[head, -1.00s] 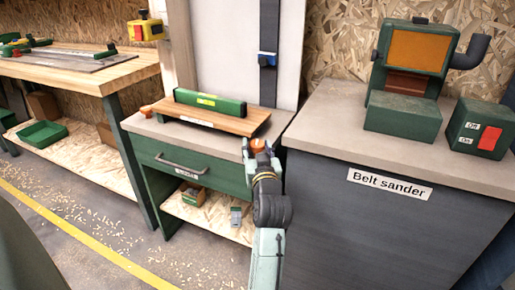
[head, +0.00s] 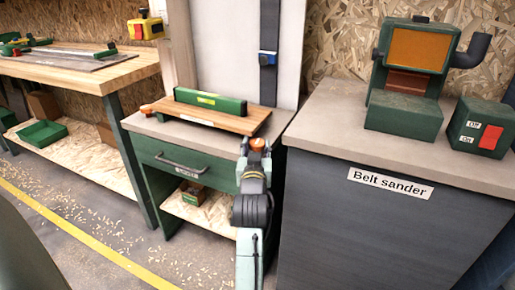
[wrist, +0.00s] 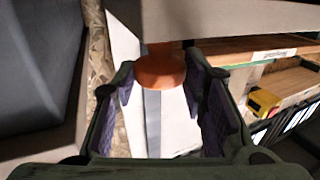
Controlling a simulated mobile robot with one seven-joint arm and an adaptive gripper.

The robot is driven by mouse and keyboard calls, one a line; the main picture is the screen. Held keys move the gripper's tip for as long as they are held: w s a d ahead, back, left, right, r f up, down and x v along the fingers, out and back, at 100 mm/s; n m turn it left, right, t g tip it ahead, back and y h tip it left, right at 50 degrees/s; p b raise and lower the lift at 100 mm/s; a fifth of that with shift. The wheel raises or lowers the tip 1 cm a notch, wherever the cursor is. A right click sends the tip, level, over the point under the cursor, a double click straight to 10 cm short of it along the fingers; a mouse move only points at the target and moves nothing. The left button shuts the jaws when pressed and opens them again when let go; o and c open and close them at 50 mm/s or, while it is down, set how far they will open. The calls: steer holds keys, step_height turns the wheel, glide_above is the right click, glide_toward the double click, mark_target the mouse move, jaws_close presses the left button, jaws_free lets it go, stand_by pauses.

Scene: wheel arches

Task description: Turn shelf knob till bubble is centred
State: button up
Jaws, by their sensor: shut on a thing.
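The shelf (head: 240,122) is a wooden board on top of the green drawer cabinet. A long green spirit level (head: 210,101) lies on it, with a small yellowish vial window; the bubble is too small to make out. One orange knob (head: 146,110) shows at the shelf's left end. Another orange knob (head: 258,144) is at its front right corner. My gripper (head: 256,152) is at this right knob. In the wrist view the orange knob (wrist: 160,72) sits between my fingertips (wrist: 160,84), and my gripper is shut on it.
The belt sander cabinet (head: 372,215) stands close on the right, with the sander (head: 410,65) and a switch box (head: 482,128) on top. A workbench (head: 80,75) is on the left. The cabinet's drawer handle (head: 180,162) sticks out left of my arm.

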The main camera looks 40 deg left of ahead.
steer(key=m+t+h+b, duration=0.1)
steer(key=m+h+b, duration=0.1)
steer(key=h, duration=0.1)
steer(key=a+m+t+h+b, duration=0.1)
steer(key=m+h+b, duration=0.1)
steer(key=h, duration=0.1)
steer(key=shift+s+f+t, duration=0.15)
steer(key=shift+f+t, duration=0.05)
steer(key=shift+t, duration=0.1)
steer(key=shift+a+r+m+h+b, duration=0.1)
steer(key=shift+m+h+b, duration=1)
steer(key=shift+h, duration=0.7)
steer(key=shift+a+r+m+h+b, duration=0.1)
steer(key=shift+m+h+b, duration=0.8)
steer(key=shift+m+h, duration=0.65)
steer(key=shift+h, duration=0.55)
steer(key=o, duration=1.2)
steer(key=shift+c, duration=0.2)
steer(key=s+a, duration=0.2)
steer(key=s, duration=0.9)
steer(key=shift+s, duration=0.35)
steer(key=shift+a, duration=0.1)
